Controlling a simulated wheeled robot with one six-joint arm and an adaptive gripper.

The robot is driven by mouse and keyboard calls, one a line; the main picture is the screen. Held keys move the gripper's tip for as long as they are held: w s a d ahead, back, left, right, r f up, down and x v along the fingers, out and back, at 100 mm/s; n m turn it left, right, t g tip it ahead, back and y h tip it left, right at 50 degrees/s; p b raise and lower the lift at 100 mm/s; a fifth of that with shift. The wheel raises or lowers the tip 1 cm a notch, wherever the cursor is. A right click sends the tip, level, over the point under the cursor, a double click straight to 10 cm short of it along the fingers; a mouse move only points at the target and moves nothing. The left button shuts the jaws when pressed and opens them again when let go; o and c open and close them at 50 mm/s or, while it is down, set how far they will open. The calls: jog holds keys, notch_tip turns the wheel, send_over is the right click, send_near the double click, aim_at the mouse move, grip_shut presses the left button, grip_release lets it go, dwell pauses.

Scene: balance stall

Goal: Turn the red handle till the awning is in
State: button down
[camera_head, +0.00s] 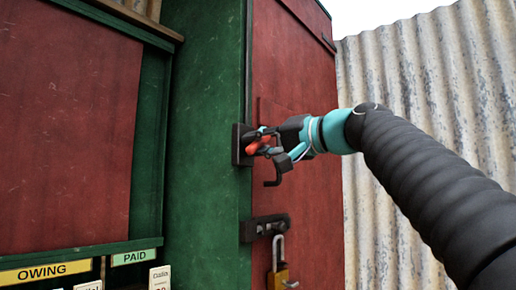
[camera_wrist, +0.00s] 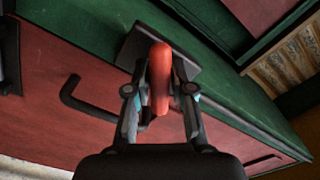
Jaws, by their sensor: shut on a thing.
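The red handle (camera_head: 258,145) sits on a dark square plate (camera_head: 240,144) on the green post's edge. In the wrist view the red handle (camera_wrist: 160,78) stands between the fingers of my gripper (camera_wrist: 160,98), with the plate (camera_wrist: 180,55) behind it. My gripper (camera_head: 268,143) is shut on the handle, and its fingers hide part of it in the head view. The awning cannot be made out in either view.
A black hook (camera_head: 273,182) juts from the red door (camera_head: 290,80) just below my gripper. Lower down are a black hasp (camera_head: 264,228) and a brass padlock (camera_head: 279,276). Signs reading OWING (camera_head: 45,272) and PAID (camera_head: 132,257) are at lower left. Corrugated metal (camera_head: 430,70) stands at right.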

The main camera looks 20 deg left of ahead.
jog(key=n+b, duration=0.1)
jog(key=n, duration=0.2)
jog(key=shift+f+n, duration=0.15)
jog(key=shift+n, duration=0.25)
jog(key=n, duration=0.3)
jog(key=shift+n+b, duration=0.35)
jog(key=shift+n, duration=0.05)
jog(key=shift+r, duration=0.2)
dwell(0.4)
jog(key=c, duration=1.1)
grip_release()
jog(key=shift+d, duration=0.15)
jog(key=v, duration=1.2)
jog(key=shift+s+f, duration=0.1)
